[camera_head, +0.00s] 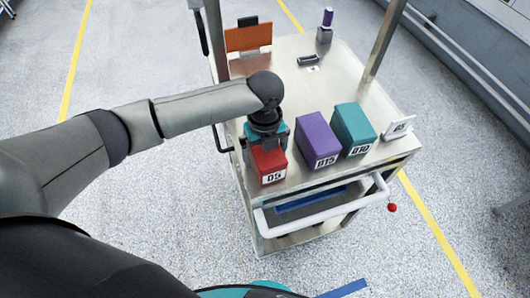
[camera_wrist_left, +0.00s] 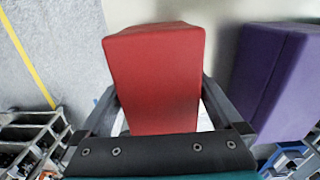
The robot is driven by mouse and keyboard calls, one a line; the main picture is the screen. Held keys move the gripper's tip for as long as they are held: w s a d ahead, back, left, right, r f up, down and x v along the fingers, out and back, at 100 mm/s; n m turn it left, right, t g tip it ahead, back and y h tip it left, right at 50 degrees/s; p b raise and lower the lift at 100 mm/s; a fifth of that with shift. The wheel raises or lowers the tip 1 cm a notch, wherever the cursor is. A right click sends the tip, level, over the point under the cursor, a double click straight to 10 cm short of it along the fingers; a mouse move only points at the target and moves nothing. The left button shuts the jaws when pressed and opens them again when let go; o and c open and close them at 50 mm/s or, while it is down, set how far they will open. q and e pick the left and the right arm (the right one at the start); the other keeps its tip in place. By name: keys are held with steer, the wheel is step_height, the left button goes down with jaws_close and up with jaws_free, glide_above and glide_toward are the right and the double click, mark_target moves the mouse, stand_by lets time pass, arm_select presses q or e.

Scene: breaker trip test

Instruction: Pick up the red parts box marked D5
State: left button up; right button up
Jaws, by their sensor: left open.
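The red parts box marked D5 (camera_head: 267,164) stands on the metal cart top at its front left corner, label facing the front. In the left wrist view the red box (camera_wrist_left: 155,75) fills the middle, between the two fingers. My left gripper (camera_wrist_left: 160,108) is open, with one finger on each side of the box. In the head view the left gripper (camera_head: 265,135) is over the box's back part, and its fingertips are hidden. I cannot tell whether the fingers touch the box. My right gripper is not in view.
A purple box marked D15 (camera_head: 318,140) stands just right of the red box, with a teal box marked D10 (camera_head: 354,129) beyond it. A small label stand (camera_head: 398,128) is at the right edge. An orange panel (camera_head: 248,38) stands at the back left. The cart's white handle (camera_head: 325,213) juts out in front.

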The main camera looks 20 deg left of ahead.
arm_select(q)
steer(key=shift+r, duration=0.1)
steer(key=c, duration=1.5)
